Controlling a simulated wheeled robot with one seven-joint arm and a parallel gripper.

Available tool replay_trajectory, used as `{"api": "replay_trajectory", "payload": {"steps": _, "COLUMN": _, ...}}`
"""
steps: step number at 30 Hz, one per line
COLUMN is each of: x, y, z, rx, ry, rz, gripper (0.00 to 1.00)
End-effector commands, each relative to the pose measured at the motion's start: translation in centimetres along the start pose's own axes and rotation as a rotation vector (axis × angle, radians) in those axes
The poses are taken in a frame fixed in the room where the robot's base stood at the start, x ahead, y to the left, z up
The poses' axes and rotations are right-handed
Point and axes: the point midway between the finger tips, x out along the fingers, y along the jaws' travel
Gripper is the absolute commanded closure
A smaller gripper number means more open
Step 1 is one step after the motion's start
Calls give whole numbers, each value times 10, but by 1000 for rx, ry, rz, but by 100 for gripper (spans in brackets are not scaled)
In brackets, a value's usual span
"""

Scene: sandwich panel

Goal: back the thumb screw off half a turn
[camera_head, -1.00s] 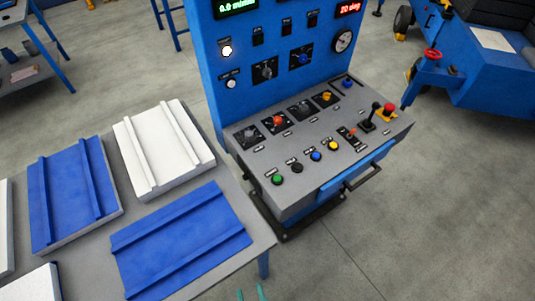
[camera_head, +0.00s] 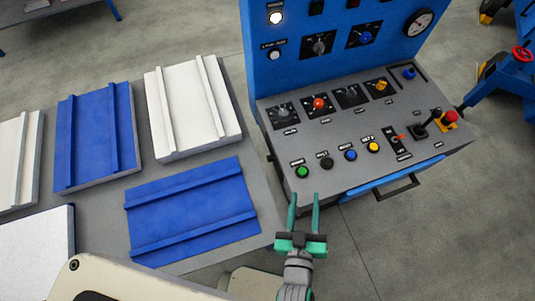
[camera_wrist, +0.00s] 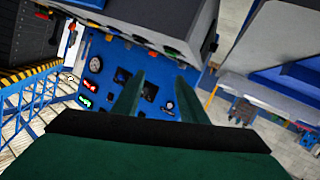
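My gripper (camera_head: 304,208) is in front of the console's lower left corner, below the green button. Its two green fingers are apart with nothing between them. The wrist view shows the same fingers (camera_wrist: 157,98) apart, with the blue panel beyond and upside down. I cannot tell for certain which part is the thumb screw. On the sloped console (camera_head: 330,135) are a red knob (camera_head: 319,103), an orange knob (camera_head: 381,85), black dials and, by a slot at the upper right, a blue knob (camera_head: 409,73). My gripper touches none of them.
Push buttons line the console's front edge, with a joystick (camera_head: 420,130) and red emergency button (camera_head: 450,116) at right. A front handle (camera_head: 400,190) sticks out. A table (camera_head: 253,205) with blue and white panels stands left. The floor at lower right is clear.

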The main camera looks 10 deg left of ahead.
Motion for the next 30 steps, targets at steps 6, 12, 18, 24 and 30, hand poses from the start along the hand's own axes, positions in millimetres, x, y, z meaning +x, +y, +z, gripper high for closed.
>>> {"api": "replay_trajectory", "payload": {"steps": 6, "x": 84, "y": 45, "z": -39, "rx": -96, "ry": 33, "rz": 77, "gripper": 61}}
{"api": "replay_trajectory", "payload": {"steps": 12, "x": 147, "y": 72, "z": -93, "rx": -92, "ry": 63, "rz": 181, "gripper": 61}}
{"api": "replay_trajectory", "payload": {"steps": 18, "x": 192, "y": 88, "z": -146, "rx": 7, "ry": 71, "rz": 303, "gripper": 61}}
{"api": "replay_trajectory", "payload": {"steps": 24, "x": 219, "y": 92, "z": -181, "rx": 189, "ry": 36, "rz": 418, "gripper": 61}}
{"api": "replay_trajectory", "payload": {"steps": 30, "x": 231, "y": 74, "z": -186, "rx": 424, "ry": -66, "rz": 508, "gripper": 61}}
